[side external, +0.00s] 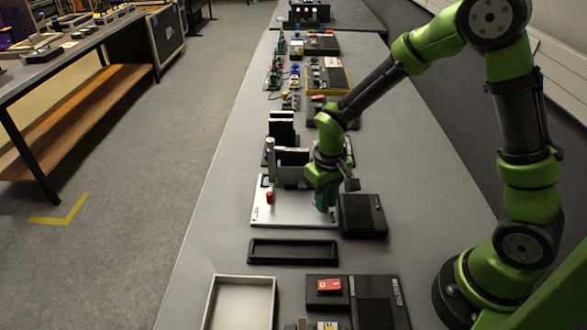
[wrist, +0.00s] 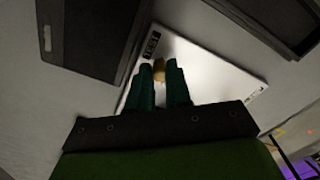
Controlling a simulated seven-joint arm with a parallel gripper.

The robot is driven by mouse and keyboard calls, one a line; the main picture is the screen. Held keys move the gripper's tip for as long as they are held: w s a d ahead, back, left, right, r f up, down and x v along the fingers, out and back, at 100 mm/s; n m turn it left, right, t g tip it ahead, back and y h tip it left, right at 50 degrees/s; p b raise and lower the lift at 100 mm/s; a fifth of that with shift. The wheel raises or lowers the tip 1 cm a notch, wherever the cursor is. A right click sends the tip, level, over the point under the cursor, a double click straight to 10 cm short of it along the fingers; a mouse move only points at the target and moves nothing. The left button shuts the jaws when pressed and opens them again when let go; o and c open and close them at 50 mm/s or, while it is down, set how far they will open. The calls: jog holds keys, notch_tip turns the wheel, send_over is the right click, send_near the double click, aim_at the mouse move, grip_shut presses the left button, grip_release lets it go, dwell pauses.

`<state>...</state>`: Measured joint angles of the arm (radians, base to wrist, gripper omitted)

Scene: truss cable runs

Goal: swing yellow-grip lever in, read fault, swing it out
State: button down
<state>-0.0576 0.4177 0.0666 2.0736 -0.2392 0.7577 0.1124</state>
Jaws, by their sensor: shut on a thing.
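My gripper (side external: 325,203) is low over the right side of a pale plate (side external: 285,215), its teal fingers pointing down. In the wrist view the fingers (wrist: 159,74) are closed around a small yellow-tan grip (wrist: 158,66), which appears to be the lever's yellow grip. Most of the lever is hidden by the fingers, so its angle cannot be told. The plate also shows in the wrist view (wrist: 205,72). A red knob (side external: 269,197) stands on the plate's left part. A grey post and dark upright block (side external: 292,168) stand at its back. No fault reading is legible.
A black box (side external: 362,215) sits close to the right of the plate. A black shallow tray (side external: 292,251) and a pale tray (side external: 241,281) lie in front. A dark unit with a red part (side external: 329,286) is front right. Several devices crowd the bench behind.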

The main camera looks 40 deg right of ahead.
jog(key=c, duration=1.1)
grip_release()
jog(key=shift+o, duration=0.2)
jog(key=shift+r, duration=0.1)
notch_tip(320, 180, up, 17)
jog(key=s+r+m+t+y, duration=0.1)
jog(key=s+r+t, duration=0.1)
jog(key=s, duration=0.4)
jog(key=s+r+m+t+y, duration=0.1)
jog(key=s+r+t, duration=0.1)
jog(key=s+t, duration=0.3)
jog(key=shift+s+d+r, duration=0.25)
jog(key=shift+s+d, duration=0.2)
jog(key=shift+s, duration=0.15)
